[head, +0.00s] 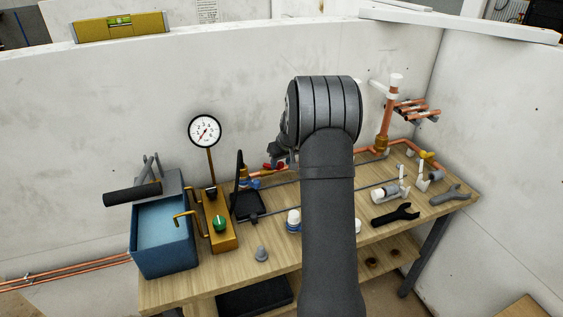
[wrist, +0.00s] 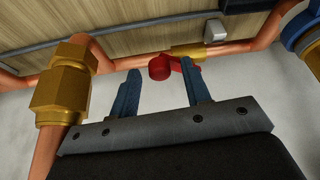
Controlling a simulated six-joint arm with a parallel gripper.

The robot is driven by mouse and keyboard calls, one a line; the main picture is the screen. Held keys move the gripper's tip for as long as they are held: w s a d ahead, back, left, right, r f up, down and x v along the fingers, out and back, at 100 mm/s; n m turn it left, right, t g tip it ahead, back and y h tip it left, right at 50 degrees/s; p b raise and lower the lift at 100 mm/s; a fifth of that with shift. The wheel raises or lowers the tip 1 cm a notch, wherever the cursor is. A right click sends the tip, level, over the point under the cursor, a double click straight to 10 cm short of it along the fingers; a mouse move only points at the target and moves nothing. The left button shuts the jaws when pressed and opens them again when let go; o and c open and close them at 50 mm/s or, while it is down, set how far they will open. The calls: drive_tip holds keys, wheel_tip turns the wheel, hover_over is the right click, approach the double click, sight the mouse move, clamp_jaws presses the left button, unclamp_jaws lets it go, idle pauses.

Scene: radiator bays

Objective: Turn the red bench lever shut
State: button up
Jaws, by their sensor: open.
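The red lever (wrist: 160,68) sits on a brass valve body (wrist: 187,50) in a copper pipe along the bench's edge, in the wrist view. Part of the lever is hidden behind my right-hand finger. My gripper (wrist: 160,78) is open, and its two blue fingers point towards the lever, one to each side of its rounded red end. I see nothing held between them, and I cannot tell whether they touch the lever. In the head view the red lever (head: 272,166) shows small beside my gripper (head: 281,153), which my arm partly hides.
A large brass fitting (wrist: 65,85) on a copper pipe stands close left of my fingers; a blue valve (wrist: 305,30) is at right. On the bench (head: 175,285) are a blue tank (head: 163,240), a gauge (head: 205,131), a black wrench (head: 395,215) and white fittings. A wall stands behind.

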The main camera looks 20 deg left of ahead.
drive_tip(key=shift+c, duration=0.2)
clamp_jaws()
drive_tip(key=shift+s, duration=0.1)
drive_tip(key=shift+s+a+m+t+h, duration=0.3)
drive_tip(key=shift+s+m+h, duration=0.4)
drive_tip(key=shift+m, duration=1.05)
drive_tip(key=shift+s+a+m+t+h, duration=0.25)
drive_tip(key=shift+s+a+m+h, duration=0.45)
drive_tip(key=shift+m, duration=1)
drive_tip(key=shift+s+a+m+t+h, duration=0.1)
drive_tip(key=shift+s+m+t+h, duration=0.25)
drive_tip(key=shift+s+m, duration=1)
drive_tip(key=shift+w+m, duration=0.35)
drive_tip(key=shift+m, duration=0.15)
